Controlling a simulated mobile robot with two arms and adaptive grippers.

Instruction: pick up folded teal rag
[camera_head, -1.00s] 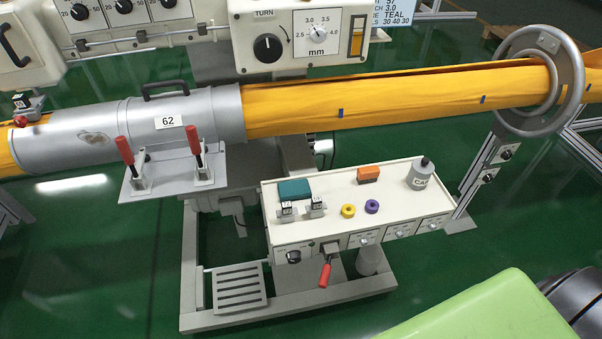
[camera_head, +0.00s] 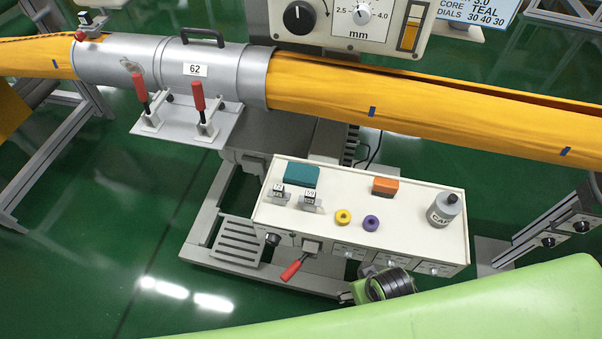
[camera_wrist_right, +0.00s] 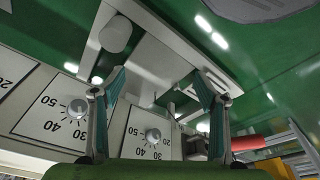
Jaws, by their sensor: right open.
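The folded teal rag (camera_head: 301,175) lies at the back left of the white bench top, behind two small numbered blocks. My right gripper (camera_head: 346,297) is small and partly hidden in the head view, low at the bench's front edge, apart from the rag. In the right wrist view its two fingers (camera_wrist_right: 160,75) are spread with nothing between them, facing the bench's dial front. The rag does not show in that view. My left gripper is out of view.
On the bench (camera_head: 400,235) are an orange block (camera_head: 384,187), yellow ring (camera_head: 343,216), purple ring (camera_head: 371,223) and grey canister (camera_head: 444,209). A red-handled lever (camera_head: 295,268) sticks out in front. The yellow felt tube (camera_head: 420,112) passes behind and above.

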